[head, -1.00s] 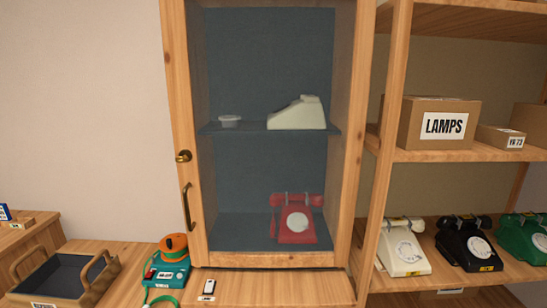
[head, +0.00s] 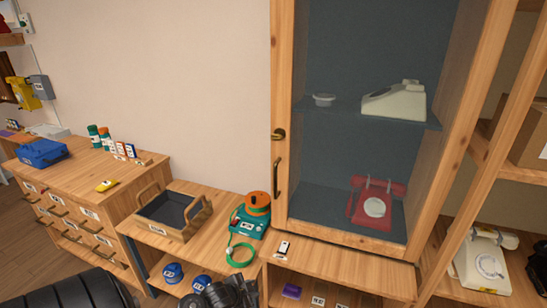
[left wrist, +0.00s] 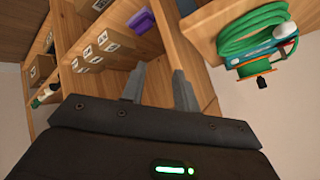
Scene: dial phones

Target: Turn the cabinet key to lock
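The glass-fronted wooden cabinet (head: 283,80) stands right of centre in the head view, its door apparently closed. A round brass piece (head: 278,134) sits on the left door frame at the lock; I cannot make out its angle or tell the key from the lock. My left gripper (head: 233,290) is at the bottom of the head view, below and left of the cabinet. In the left wrist view its fingers (left wrist: 158,88) are apart with nothing between them. My right gripper is not in view.
Behind the glass are a red phone (head: 375,203) and a cream phone (head: 394,101). On the bench left of the cabinet are a teal device with an orange reel (head: 252,213) and a handled tray (head: 150,205). A small white tag (head: 284,247) lies before the cabinet. Open shelving is at right.

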